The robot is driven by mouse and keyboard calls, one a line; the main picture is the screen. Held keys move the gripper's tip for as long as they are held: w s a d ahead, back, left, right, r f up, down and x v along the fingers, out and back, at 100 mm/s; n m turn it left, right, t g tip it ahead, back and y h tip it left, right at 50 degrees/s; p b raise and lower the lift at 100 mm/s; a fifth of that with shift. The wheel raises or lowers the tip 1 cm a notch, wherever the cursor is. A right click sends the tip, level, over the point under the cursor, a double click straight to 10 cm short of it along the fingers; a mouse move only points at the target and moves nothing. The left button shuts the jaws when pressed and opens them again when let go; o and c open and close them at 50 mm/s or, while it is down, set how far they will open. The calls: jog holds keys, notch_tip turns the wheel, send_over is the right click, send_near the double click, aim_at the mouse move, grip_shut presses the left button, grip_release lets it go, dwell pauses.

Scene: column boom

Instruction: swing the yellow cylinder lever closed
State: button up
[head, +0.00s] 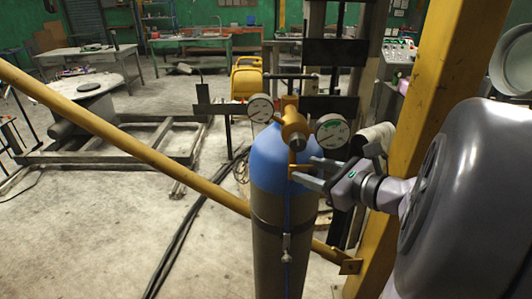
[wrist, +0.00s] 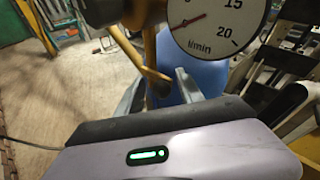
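The blue-topped gas cylinder (head: 270,165) stands upright in the middle of the head view, with a brass-yellow valve and regulator (head: 293,125) on top. The yellow lever (head: 293,165) hangs below the valve in front of the blue shoulder. In the wrist view the lever (wrist: 153,70) runs down and its bent end lies between my two fingers. My gripper (head: 304,172) reaches in from the right at the lever's lower end. It also shows in the wrist view (wrist: 158,92) with its fingers apart. I cannot tell whether either finger touches the lever.
Two round gauges, left (head: 261,108) and right (head: 332,132), flank the valve; the right one (wrist: 215,22) is close above my fingers. A yellow diagonal bar (head: 130,138) passes behind the cylinder. A yellow post (head: 430,110) stands at right. Open floor (head: 90,240) lies left.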

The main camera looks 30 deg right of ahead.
jog(key=shift+d, duration=0.1)
jog(key=shift+s, duration=0.3)
jog(key=p+v, duration=0.2)
jog(key=v, duration=1.5)
